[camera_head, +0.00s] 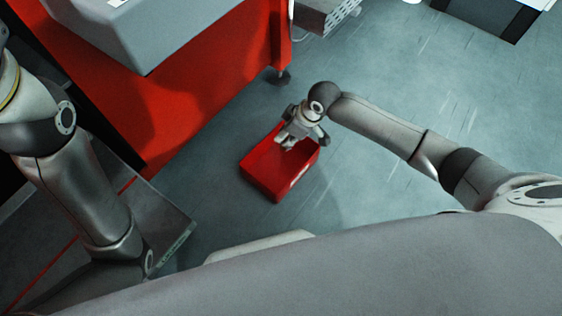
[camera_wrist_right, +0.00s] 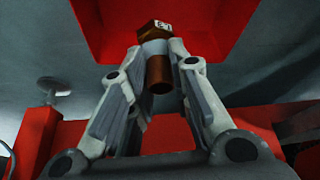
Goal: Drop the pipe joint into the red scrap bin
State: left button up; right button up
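The red scrap bin (camera_head: 262,178) is an open, shallow box on the floor, in the middle of the head view. My right gripper (camera_head: 288,147) is above the bin's far part, pointing down. In the right wrist view the pipe joint (camera_wrist_right: 160,76) is a brown, copper-like tube with a hexagonal end and a grey band. It sits between the fingertips of my right gripper (camera_wrist_right: 156,52), which look closed on it. The red bin (camera_wrist_right: 226,22) shows behind it. In the head view the joint is too small to make out clearly. My left gripper is out of view.
A red table (camera_head: 180,105) with a grey box (camera_head: 165,35) on it stands at the upper left, close to the bin. Its caster foot (camera_head: 280,77) rests just beyond the bin. The grey floor (camera_head: 385,85) to the right of the bin is clear.

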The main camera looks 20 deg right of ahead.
jog(key=o, duration=0.5)
jog(key=v, duration=1.2)
